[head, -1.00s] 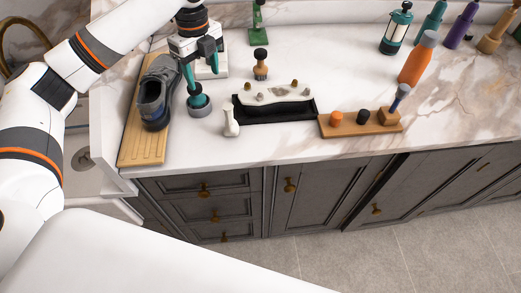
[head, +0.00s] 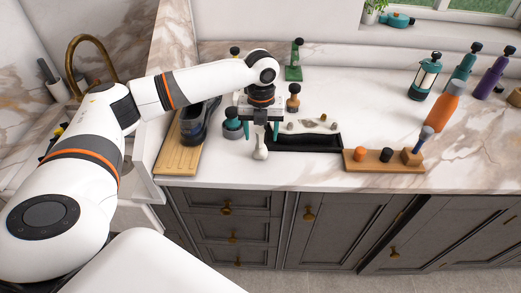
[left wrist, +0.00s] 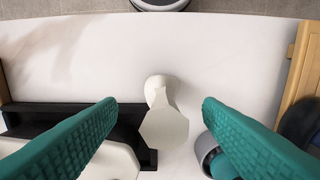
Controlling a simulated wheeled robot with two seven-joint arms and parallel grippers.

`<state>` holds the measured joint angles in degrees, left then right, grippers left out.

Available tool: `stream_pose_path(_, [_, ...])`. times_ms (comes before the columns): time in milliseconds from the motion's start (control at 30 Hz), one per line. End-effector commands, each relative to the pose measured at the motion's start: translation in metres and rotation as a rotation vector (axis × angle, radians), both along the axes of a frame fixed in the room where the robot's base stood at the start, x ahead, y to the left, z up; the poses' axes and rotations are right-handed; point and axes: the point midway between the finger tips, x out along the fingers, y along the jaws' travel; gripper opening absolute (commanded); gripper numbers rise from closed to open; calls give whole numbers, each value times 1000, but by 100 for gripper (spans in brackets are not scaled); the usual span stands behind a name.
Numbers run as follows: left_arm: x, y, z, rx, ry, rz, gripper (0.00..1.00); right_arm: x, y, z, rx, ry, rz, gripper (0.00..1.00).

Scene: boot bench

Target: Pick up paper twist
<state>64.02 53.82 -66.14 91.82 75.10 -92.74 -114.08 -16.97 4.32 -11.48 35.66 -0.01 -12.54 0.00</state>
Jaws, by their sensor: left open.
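The paper twist (head: 261,151) is a small white piece with a narrow middle, upright on the marble counter just left of the black tray. My left gripper (head: 262,133) is open and points down, above the paper twist. The fingers (left wrist: 159,106) do not appear to touch it. My right gripper is not in view.
The black tray (head: 318,144) with a pale piece and pebbles is close on the right. A grey-teal round pot (head: 232,131) and a shoe (head: 192,125) on a wooden board (head: 176,160) are on the left. A wooden block holder (head: 374,165) stands further right.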

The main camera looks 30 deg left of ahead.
Motion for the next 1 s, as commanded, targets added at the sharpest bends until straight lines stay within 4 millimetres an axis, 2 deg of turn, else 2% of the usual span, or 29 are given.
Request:
stream_pose_path(133, [-1,3,-21,2,5,2,61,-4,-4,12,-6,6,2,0])
stream_pose_path(300, [-1,2,-41,0,1,0,61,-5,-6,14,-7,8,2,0])
stream_pose_path(567, [-1,3,-45,1,1,0,61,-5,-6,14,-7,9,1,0])
stream_pose_path(833, [-1,3,-44,1,1,0,18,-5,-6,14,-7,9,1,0])
stream_pose_path(1000, [-1,3,-44,1,1,0,17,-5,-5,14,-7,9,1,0])
